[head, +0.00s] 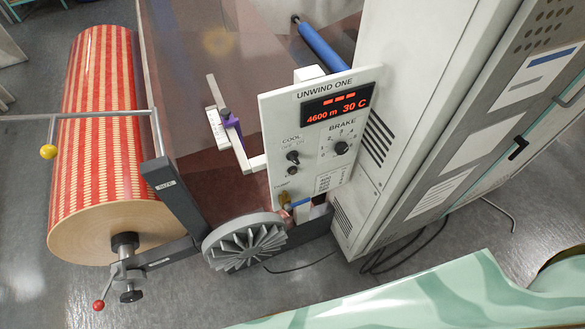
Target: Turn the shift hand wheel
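A large grey finned disc (245,243) sits at the front of the machine, below the control panel. A small dark hand knob (131,296) is under the end of the roll's shaft, beside a lever with a red ball (99,305). A small label, too small to read surely, is on the dark post (172,195) beside the roll. I cannot tell for sure which round part is the shift hand wheel. Neither of my grippers is in view, and nothing is seen touching these parts.
A red and cream patterned roll (97,150) stands at left, with a yellow-ball bar (48,152) across it. The UNWIND ONE panel (322,140) shows 4600 m and 30 C. A grey cabinet (430,120) stands right. Dark cables lie on the floor (330,290).

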